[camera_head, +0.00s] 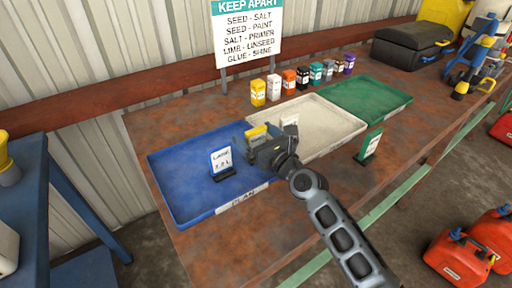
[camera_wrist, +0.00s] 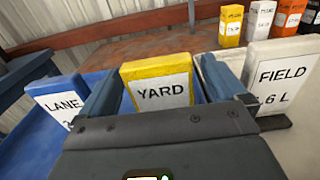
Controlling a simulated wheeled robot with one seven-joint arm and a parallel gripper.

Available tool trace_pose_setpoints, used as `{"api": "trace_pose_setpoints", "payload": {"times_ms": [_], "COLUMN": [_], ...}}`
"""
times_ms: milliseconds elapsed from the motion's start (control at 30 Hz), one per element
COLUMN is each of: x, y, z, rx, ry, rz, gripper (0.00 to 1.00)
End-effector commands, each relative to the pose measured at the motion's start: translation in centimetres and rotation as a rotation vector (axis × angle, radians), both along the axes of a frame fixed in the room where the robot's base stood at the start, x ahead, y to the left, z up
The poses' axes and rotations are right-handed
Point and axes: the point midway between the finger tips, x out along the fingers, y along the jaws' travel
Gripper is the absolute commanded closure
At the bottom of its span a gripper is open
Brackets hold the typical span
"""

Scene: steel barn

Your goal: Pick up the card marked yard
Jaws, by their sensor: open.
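The yellow card marked YARD (camera_wrist: 160,88) stands upright in the wrist view, with the two fingers of my gripper (camera_wrist: 160,92) to either side of it. My gripper is open; I cannot tell whether a finger touches the card. In the head view the top of the yellow card (camera_head: 257,131) shows just behind my gripper (camera_head: 262,146), which hides its lower part. It is near where the blue tray (camera_head: 180,213) meets the cream tray (camera_head: 345,131). A blue LANE card (camera_wrist: 58,98) stands to its left and a cream FIELD card (camera_wrist: 282,75) to its right.
A green card (camera_head: 370,144) stands at the table's front edge, near the green tray (camera_head: 385,108). Several small coloured containers (camera_head: 289,80) line the back beneath a KEEP APART sign (camera_head: 248,32). A black case (camera_head: 412,44) is at the far right.

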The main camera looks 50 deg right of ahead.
Motion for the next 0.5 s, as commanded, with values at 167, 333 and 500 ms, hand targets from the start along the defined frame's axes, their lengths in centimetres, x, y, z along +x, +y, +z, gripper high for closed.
{"api": "trace_pose_setpoints", "payload": {"times_ms": [167, 333, 500], "x": [-0.03, -0.04, -0.04], "y": [0.01, 0.01, 0.01], "z": [-0.01, 0.0, -0.01], "rx": [0.0, 0.0, 0.0], "ry": [0.0, 0.0, 0.0], "rz": [0.0, 0.0, 0.0], "gripper": [0.09, 0.25, 0.41]}}
